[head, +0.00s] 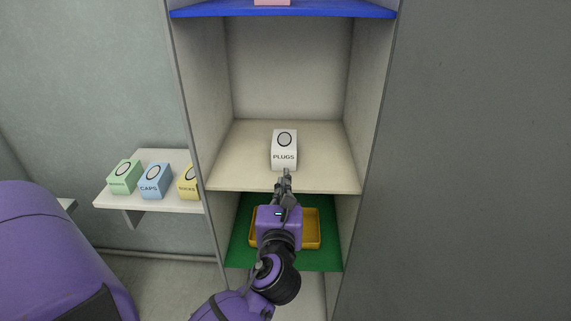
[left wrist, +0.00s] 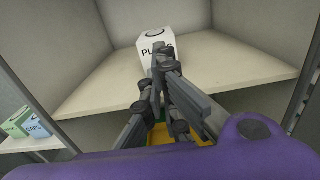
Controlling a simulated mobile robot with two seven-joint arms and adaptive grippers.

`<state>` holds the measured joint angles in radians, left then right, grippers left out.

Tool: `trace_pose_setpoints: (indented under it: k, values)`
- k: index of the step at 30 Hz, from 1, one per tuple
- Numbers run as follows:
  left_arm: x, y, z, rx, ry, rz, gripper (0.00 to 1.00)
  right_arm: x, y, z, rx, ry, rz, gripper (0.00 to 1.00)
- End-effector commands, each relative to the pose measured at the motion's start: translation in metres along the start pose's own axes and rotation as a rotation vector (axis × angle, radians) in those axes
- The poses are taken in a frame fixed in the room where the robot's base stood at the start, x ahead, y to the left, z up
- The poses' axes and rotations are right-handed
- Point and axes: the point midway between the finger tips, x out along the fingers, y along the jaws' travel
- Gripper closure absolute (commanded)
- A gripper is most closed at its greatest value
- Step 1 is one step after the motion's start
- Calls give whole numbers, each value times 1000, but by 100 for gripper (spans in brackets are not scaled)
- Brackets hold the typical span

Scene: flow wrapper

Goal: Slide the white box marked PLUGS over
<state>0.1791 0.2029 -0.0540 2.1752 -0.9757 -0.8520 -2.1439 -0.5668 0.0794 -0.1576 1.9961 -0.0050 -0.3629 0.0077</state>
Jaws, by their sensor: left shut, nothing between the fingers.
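The white box marked PLUGS (head: 284,152) stands upright on the beige middle shelf (head: 245,160) of a tall cabinet. It is near the middle of the shelf, with a black ring on its sloped top. My left gripper (head: 286,173) is shut and empty, right in front of the box's lower front face. The left wrist view shows the box (left wrist: 152,45) just past the fingertips (left wrist: 160,62), which cover part of its front. I cannot tell whether they touch it. My right gripper is not in view.
Below, a yellow tray (head: 312,230) sits on a green shelf (head: 240,250). A blue shelf (head: 330,9) is above. Cabinet walls close both sides. Left, a wall shelf (head: 115,197) holds green (head: 124,177), blue (head: 154,181) and yellow (head: 189,182) boxes. Bare shelf lies either side of the white box.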

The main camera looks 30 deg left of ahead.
Motion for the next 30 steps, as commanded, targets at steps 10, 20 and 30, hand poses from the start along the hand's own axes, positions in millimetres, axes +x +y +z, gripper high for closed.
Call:
trace_pose_setpoints:
  k: [10,20,30]
  values:
    - [69,0,2,-2,-1,0,100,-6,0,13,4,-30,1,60]
    - [89,0,0,-2,-1,-1,100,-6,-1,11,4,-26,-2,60]
    - [95,-1,2,0,-2,-1,100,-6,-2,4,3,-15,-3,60]
